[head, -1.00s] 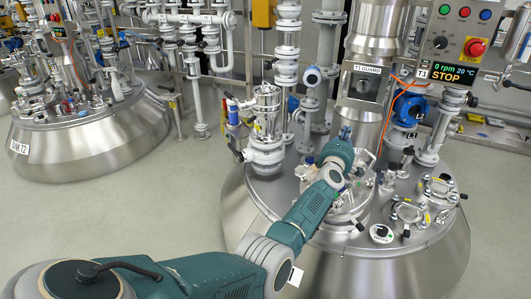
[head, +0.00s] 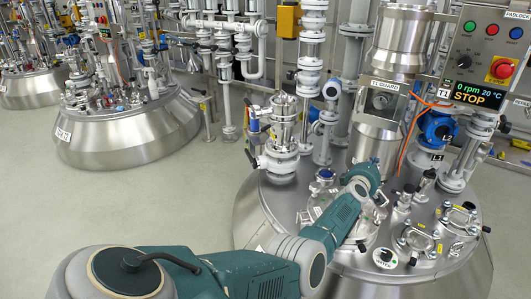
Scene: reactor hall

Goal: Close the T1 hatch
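The T1 vessel is the steel domed tank (head: 255,225) at the right, below the T1 GUARD label (head: 384,86). A round fitting with clamps, probably the T1 hatch (head: 374,222), lies on its top plate. My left arm crosses over it and hides much of it, so I cannot tell whether its lid is up or down. My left gripper (head: 371,167) is at the far end of the teal arm, above the top plate and in front of the steel guard column. Its fingers are too small and hidden to read. My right gripper is not in view.
Pipes and a valve stack (head: 282,140) stand left of my gripper. A blue valve (head: 437,130) and small clamped ports (head: 417,238) are at the right. The control panel (head: 485,55) reads "0 rpm 20 °C STOP". Tank T2 (head: 130,140) stands back left, with clear floor between.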

